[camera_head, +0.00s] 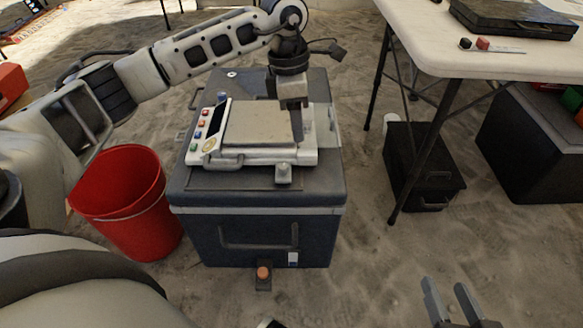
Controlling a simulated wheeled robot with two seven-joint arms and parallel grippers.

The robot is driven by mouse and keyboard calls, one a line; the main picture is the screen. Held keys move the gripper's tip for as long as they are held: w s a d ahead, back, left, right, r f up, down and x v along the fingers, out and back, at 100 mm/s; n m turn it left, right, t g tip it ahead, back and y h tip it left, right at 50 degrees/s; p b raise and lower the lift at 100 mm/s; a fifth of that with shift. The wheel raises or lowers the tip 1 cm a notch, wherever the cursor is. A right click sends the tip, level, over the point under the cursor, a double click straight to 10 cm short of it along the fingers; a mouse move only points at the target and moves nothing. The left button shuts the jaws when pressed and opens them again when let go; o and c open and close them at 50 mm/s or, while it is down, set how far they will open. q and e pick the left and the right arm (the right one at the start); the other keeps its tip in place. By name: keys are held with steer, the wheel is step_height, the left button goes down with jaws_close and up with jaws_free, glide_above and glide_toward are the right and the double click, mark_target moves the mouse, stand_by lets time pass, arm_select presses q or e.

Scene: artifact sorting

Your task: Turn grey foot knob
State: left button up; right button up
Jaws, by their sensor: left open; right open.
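A white scale-like device (211,157) with a flat grey-beige plate (262,122) sits on a dark case. A small light-grey knob-like part (283,172) stands at its front right edge and appears to be the grey foot knob. My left gripper (298,136) points down over the device's right side, behind that knob and apart from it. It is open, though its fingers overlap in this view. My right gripper (452,296) is open and empty at the bottom right, over the sand. The knob's underside is hidden.
The dark case (257,234) stands on sand, with an orange knob (263,273) on a bracket at its front. A red bucket (127,215) stands left of it. A white table (433,50) is at the right, with a black box (424,170) beneath.

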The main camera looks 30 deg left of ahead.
mark_target(284, 166)
arm_select(q)
steer(key=w+a+y, duration=0.1)
steer(key=a+y, duration=0.1)
steer(key=a, duration=0.2)
step_height(284, 166, down, 14)
steer(key=b, duration=0.5)
steer(key=shift+f, duration=0.35)
arm_select(e)
steer(key=shift+w+a+r+m+t+y, duration=0.25)
steer(key=shift+a+r+m+t+y, duration=0.1)
steer(key=shift+a+m+y, duration=0.1)
steer(key=shift+w+a+r+m+t+y, duration=0.25)
steer(key=shift+a+m+t+y, duration=0.1)
steer(key=shift+a+m+y, duration=0.1)
arm_select(q)
jaws_close()
